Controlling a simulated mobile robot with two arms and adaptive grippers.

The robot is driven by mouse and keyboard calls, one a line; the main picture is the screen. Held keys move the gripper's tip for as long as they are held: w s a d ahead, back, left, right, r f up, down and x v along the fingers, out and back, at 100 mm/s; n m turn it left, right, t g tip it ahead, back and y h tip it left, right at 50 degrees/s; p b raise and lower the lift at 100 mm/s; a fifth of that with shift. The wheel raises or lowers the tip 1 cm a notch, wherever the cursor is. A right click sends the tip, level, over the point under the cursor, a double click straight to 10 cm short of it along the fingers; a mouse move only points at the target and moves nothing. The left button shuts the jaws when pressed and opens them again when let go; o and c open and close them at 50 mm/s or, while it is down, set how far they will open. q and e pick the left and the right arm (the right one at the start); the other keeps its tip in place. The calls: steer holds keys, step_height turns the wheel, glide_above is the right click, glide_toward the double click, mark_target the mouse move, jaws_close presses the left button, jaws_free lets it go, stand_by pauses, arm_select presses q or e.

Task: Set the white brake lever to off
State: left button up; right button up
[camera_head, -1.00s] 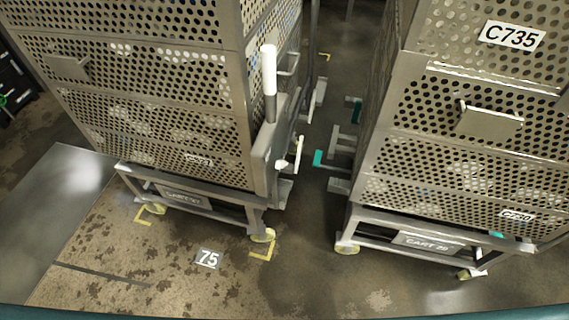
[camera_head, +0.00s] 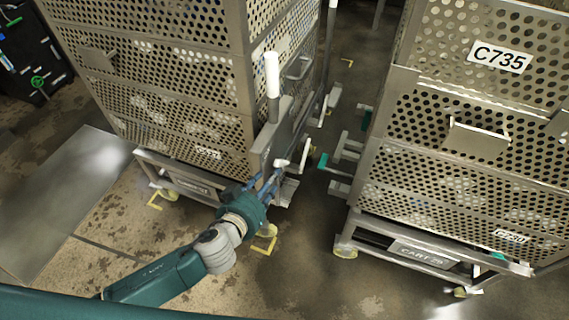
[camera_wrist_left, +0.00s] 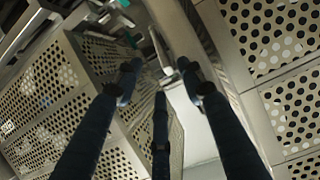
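Two white levers show on the side of the left perforated cart (camera_head: 190,85). One is a tall upright handle with a white grip (camera_head: 271,75). The other is a short white lever (camera_head: 305,154) low on the frame, near the cart's lower corner. I cannot tell from the label which is the brake. My left gripper (camera_head: 271,180) is just left of and below the short lever. In the left wrist view its dark fingers (camera_wrist_left: 160,72) are spread, with a pale bar (camera_wrist_left: 163,55) beyond and between the tips; contact is unclear. My right gripper is not in view.
A second perforated cart marked C735 (camera_head: 500,57) stands to the right, with teal-ended levers (camera_head: 323,161) facing the gap.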

mark_target(281, 164)
arm_select(q)
steer(key=x, duration=1)
steer(key=shift+w+d, duration=0.1)
steer(key=shift+w, duration=0.3)
steer(key=shift+p, duration=0.3)
jaws_close()
